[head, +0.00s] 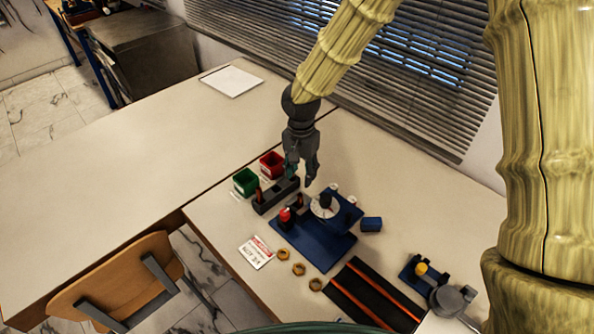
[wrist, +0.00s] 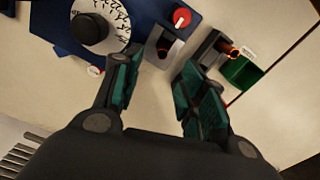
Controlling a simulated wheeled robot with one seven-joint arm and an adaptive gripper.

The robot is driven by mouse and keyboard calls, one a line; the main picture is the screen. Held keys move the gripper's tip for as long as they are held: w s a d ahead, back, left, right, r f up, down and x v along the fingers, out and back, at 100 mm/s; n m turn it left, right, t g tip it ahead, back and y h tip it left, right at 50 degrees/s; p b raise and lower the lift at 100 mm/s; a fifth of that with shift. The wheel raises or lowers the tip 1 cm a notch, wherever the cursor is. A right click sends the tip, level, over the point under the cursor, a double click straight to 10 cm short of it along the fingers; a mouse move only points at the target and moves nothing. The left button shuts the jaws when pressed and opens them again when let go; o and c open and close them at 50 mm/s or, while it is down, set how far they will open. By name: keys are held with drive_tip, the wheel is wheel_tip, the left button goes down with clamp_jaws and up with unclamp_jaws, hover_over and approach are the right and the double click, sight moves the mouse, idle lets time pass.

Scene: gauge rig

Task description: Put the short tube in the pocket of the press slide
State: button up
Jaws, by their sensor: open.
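A dark grey block (head: 272,201) stands on the table behind the blue gauge rig (head: 325,252), with a short copper-coloured tube (head: 258,194) upright at its left end. In the wrist view, a tube with an orange rim (wrist: 231,51) sits in a grey part beside the green bin. Another grey part (wrist: 176,50) holds a dark brown round piece (wrist: 164,44). I cannot tell which part is the press slide, and no empty pocket shows clearly. My gripper (head: 300,180) is open and empty above the rig's back; it also shows in the wrist view (wrist: 158,65).
A green bin (head: 245,182) and a red bin (head: 271,165) stand behind the block. The rig carries a white dial (head: 324,206) and a red knob (head: 285,214). Brass nuts (head: 299,269), a label card (head: 256,252) and a black mat (head: 350,290) with long copper rods lie in front.

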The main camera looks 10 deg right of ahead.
sight(299, 195)
drive_tip(key=shift+w+f, duration=0.45)
drive_tip(key=shift+f, duration=0.2)
drive_tip(key=shift+s+f, duration=0.2)
drive_tip(key=shift+f, duration=0.45)
drive_tip(key=shift+w+f+p, duration=0.1)
drive_tip(key=shift+f+p, duration=1.25)
drive_tip(key=shift+f, duration=3.25)
clamp_jaws()
drive_tip(key=shift+a, duration=0.1)
